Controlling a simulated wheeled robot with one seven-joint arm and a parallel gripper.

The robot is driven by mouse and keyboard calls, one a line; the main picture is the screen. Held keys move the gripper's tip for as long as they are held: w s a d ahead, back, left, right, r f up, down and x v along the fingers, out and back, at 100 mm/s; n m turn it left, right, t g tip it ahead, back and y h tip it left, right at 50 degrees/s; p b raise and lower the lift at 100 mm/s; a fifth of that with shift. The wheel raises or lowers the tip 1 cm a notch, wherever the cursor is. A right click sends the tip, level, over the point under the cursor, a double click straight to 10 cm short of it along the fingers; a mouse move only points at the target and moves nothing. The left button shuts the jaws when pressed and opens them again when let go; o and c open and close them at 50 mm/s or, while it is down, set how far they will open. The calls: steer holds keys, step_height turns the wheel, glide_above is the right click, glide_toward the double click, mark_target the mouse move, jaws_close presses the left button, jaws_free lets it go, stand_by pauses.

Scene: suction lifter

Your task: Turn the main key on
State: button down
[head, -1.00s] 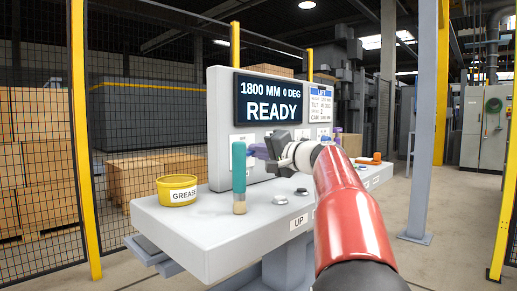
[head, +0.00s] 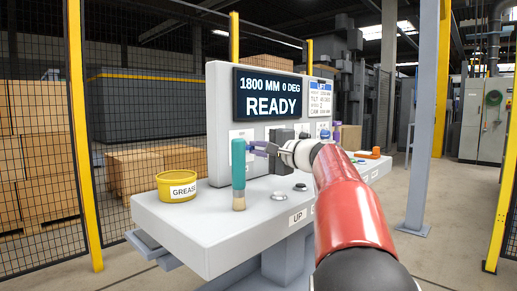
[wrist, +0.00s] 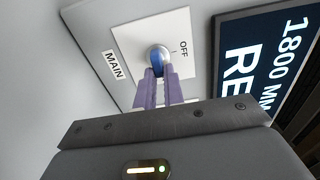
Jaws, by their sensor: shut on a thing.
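The main key (wrist: 156,66) is blue and sits in a round silver switch on a white plate (wrist: 126,38) marked MAIN and OFF in the wrist view. My gripper (wrist: 158,76) has its purple fingers shut on the key. In the head view my gripper (head: 256,147) reaches the upright panel (head: 222,110) from the right. The key itself is hidden there, behind the fingers and a teal-handled brush. The OFF mark lies beside the switch; I cannot tell exactly how the key is turned.
The teal-handled brush (head: 238,170) stands on the console close in front of my fingers. A yellow grease tub (head: 177,188) is to its left. A screen (head: 269,97) reads 1800 MM 0 DEG READY. Round buttons (head: 279,196) and an orange object (head: 367,155) are on the console top.

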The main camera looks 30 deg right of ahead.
steer(key=c, duration=1.5)
jaws_free()
steer(key=b+v, duration=0.1)
steer(key=v, duration=0.7)
